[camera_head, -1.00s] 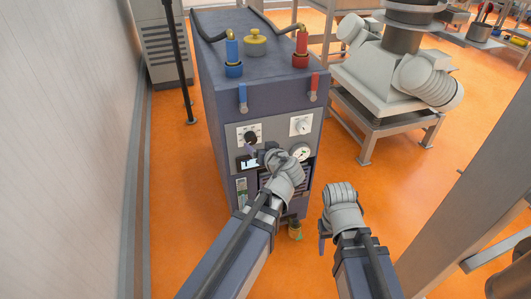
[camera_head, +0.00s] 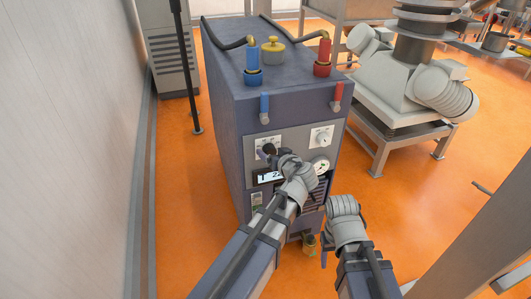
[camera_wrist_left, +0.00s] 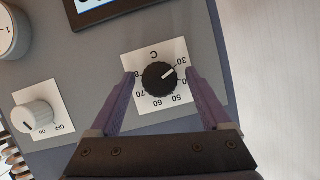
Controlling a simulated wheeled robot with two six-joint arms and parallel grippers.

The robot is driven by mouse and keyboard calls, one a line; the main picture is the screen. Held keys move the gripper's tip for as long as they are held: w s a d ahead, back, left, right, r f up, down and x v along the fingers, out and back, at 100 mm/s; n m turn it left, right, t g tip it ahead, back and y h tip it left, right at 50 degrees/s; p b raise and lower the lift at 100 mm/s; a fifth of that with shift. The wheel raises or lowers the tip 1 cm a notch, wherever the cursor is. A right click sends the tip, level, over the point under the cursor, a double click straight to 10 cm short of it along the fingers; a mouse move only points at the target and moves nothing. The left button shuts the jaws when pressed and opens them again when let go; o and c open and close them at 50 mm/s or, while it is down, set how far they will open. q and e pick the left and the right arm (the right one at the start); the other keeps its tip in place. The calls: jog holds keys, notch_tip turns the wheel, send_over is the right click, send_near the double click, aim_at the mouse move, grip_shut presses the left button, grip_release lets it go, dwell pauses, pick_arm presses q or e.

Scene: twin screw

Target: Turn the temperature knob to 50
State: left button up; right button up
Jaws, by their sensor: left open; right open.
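The temperature knob (camera_wrist_left: 158,77) is black and round with a white mark, on a white dial plate (camera_wrist_left: 150,58) marked C. The mark points to the upper right of the wrist picture, between 30 and the partly hidden number beside it; 50 is further round. My left gripper (camera_wrist_left: 161,74) is open, its purple fingers on either side of the knob with gaps showing. In the head view my left gripper (camera_head: 268,154) is at the dial and partly covers it.
The blue-grey machine (camera_head: 228,85) also carries an ON/OFF switch (camera_wrist_left: 37,115), a round gauge (camera_head: 320,166) and a display (camera_head: 268,177), partly covered. Red and blue levers (camera_head: 337,97) stick out above.

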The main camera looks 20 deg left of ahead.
pick_arm(q)
jog(key=shift+d+r, duration=0.1)
grip_shut()
dwell(0.6)
